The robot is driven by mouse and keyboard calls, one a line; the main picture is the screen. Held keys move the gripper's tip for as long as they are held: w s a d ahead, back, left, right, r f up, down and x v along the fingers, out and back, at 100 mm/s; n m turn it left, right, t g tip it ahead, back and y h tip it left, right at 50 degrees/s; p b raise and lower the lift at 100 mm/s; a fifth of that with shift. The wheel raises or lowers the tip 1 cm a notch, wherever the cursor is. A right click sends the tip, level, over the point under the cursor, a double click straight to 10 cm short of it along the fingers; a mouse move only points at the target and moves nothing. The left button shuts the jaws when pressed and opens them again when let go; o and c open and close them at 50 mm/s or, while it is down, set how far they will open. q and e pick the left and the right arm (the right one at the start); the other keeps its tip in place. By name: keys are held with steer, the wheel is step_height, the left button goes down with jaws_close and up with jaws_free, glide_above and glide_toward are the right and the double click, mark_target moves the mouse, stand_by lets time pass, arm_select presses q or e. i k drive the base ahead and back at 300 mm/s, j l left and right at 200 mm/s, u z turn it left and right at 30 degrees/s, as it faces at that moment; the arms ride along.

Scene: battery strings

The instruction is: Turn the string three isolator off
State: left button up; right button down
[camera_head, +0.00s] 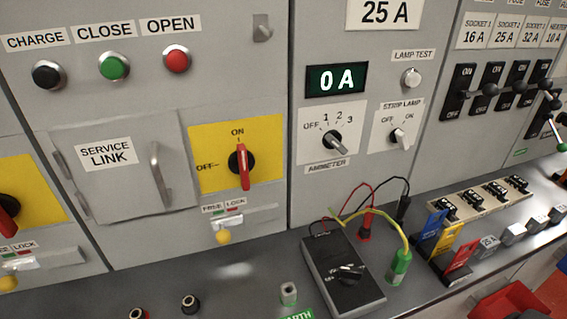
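A rotary isolator (241,168) with a red handle on a black hub sits on a yellow plate (215,137) in the middle of the grey panel. Its handle stands upright, in line with the ON mark above; OFF is marked to the left. Below it is a FREE/LOCK slide (228,219) with a yellow knob (223,237) hanging under it. A second isolator (8,214) with a red handle is cut off at the left edge, with its own slide and yellow knob (8,284). No string number is readable on either. Neither gripper is in view.
A service link door (119,205) with a handle is left of the middle isolator. Push buttons (114,66) are above. A meter (345,272) with leads and a green-yellow clip (399,266) lies on the ledge. Ledge terminals (190,304) stand in front. The display reads 0 A.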

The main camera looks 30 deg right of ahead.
mark_target(242, 161)
steer(key=z, duration=0.8)
